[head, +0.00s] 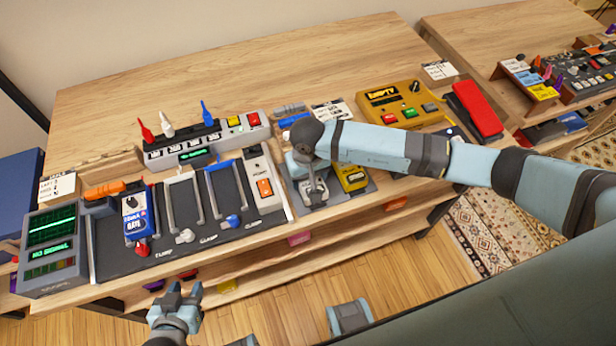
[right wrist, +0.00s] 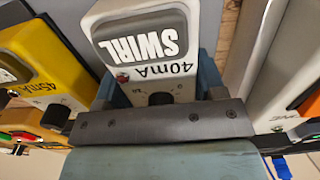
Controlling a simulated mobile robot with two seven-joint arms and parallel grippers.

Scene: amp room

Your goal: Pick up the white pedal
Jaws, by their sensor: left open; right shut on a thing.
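The white pedal (right wrist: 180,66), marked SWIRL and 40mA with a dark footswitch pad, sits between the two fingers of my right gripper (right wrist: 160,88) in the right wrist view. The gripper is shut on it. In the head view the white pedal (head: 313,190) shows at the dark pad near the bench's front edge, partly hidden by my right gripper (head: 305,172) and arm. I cannot tell whether it touches the pad. My left gripper (head: 177,297) is open and empty, low in front of the bench.
A yellow pedal (head: 351,178) stands close to the right of the white one. A larger yellow unit (head: 397,103) and a red pedal (head: 477,108) stand further right. The bench's back (head: 250,75) is clear.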

